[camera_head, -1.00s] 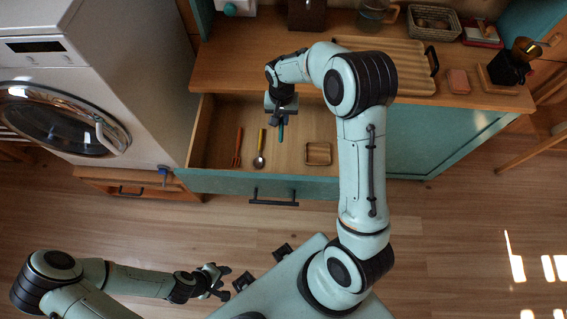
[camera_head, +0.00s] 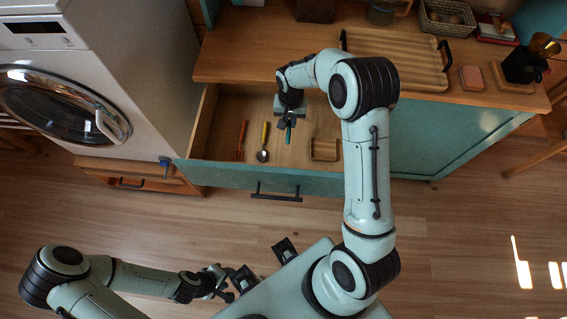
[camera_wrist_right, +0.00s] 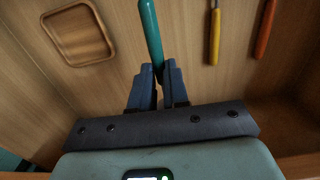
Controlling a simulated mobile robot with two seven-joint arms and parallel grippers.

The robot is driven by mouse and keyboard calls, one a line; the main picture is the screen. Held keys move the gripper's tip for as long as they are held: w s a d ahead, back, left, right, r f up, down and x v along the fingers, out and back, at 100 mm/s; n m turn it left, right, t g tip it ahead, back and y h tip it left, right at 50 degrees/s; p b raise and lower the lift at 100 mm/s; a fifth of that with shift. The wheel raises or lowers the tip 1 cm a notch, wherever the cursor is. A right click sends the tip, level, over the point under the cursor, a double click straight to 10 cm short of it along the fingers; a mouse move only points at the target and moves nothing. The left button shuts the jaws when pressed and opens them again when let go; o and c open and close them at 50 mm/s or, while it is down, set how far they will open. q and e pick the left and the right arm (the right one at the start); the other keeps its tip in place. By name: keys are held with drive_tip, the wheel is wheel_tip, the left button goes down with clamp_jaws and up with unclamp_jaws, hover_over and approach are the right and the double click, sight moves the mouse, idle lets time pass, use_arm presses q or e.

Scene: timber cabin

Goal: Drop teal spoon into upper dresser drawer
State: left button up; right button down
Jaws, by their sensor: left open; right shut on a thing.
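The upper dresser drawer (camera_head: 225,178) is pulled open, with its teal front and black handle toward me. My right gripper (camera_head: 287,123) is over the inside of the drawer, near its back. It is shut on the teal spoon (camera_wrist_right: 150,35), gripped by the handle in the right wrist view. The spoon (camera_head: 288,135) shows only in part in the head view, and its bowl is not clearly visible. I cannot tell whether it touches the drawer floor. My left gripper (camera_head: 222,283) is open and empty, low at the left, away from the drawer.
In the drawer lie an orange fork (camera_head: 241,141), a yellow-handled spoon (camera_head: 263,143) and a small square wooden tray (camera_head: 325,149). The dresser top holds a ridged wooden tray (camera_head: 400,58), a basket (camera_head: 447,18) and a pink block (camera_head: 472,78). A washing machine (camera_head: 60,75) stands left.

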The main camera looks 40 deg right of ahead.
drive_tip(key=c, duration=1)
unclamp_jaws()
drive_tip(key=shift+c, duration=0.2)
wheel_tip(320, 180, up, 14)
drive_tip(key=shift+f+p, duration=0.25)
drive_tip(key=shift+p, duration=0.15)
drive_tip(key=shift+f, duration=0.1)
